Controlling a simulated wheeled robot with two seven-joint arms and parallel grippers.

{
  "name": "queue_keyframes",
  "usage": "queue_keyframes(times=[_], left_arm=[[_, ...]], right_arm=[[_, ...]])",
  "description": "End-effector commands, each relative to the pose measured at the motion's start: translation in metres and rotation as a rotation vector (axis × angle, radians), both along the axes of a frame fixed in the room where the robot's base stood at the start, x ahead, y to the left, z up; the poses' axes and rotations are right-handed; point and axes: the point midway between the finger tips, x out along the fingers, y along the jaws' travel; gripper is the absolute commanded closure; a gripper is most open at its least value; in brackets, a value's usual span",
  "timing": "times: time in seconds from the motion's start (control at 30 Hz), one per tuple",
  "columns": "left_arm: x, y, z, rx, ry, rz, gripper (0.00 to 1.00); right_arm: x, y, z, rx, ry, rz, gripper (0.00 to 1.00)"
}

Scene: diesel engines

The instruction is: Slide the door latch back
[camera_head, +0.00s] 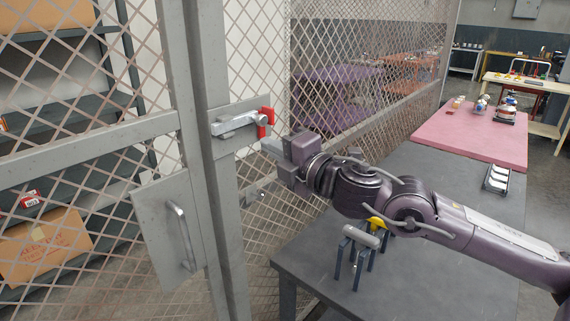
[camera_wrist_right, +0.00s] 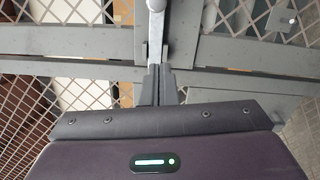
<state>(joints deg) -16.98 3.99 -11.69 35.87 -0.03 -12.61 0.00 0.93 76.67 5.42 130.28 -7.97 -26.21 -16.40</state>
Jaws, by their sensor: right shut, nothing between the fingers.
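The door latch (camera_head: 236,122) is a silver sliding bar with a red bracket at its right end, mounted on the grey frame of the mesh door. My right gripper (camera_head: 268,146) is just below and right of the red bracket, with its fingers pointing at the door frame. In the right wrist view the right gripper (camera_wrist_right: 157,70) has its fingers together and empty, and the latch bar (camera_wrist_right: 156,22) runs up from near the fingertips. I cannot tell whether they touch. My left gripper is not in view.
The mesh door has a grey plate with a pull handle (camera_head: 182,236) below the latch. Behind it are shelves with cardboard boxes (camera_head: 42,248). A dark table (camera_head: 430,275) with a pink mat (camera_head: 470,133) stands right, under my right arm. A small stand (camera_head: 355,255) sits on its near part.

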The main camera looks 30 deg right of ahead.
Motion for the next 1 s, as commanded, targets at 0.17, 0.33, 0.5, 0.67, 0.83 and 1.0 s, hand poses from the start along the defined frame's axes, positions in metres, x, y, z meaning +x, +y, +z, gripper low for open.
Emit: queue_keyframes(times=[0.17,0.33,0.5,0.67,0.83,1.0], left_arm=[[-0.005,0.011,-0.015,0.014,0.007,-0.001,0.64],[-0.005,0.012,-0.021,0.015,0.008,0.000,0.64],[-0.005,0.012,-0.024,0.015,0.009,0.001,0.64],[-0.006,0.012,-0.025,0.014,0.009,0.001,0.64],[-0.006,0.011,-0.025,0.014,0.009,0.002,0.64],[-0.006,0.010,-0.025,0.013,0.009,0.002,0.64]], right_arm=[[-0.010,-0.001,-0.006,-0.005,0.003,0.003,1.00],[-0.023,-0.001,-0.002,0.004,-0.002,0.008,1.00],[-0.033,-0.005,-0.002,0.000,0.000,0.005,1.00],[-0.036,-0.006,-0.002,-0.004,0.001,0.004,1.00],[-0.036,-0.006,-0.002,-0.004,0.001,0.004,1.00],[-0.036,-0.006,-0.002,-0.004,0.001,0.004,1.00]])
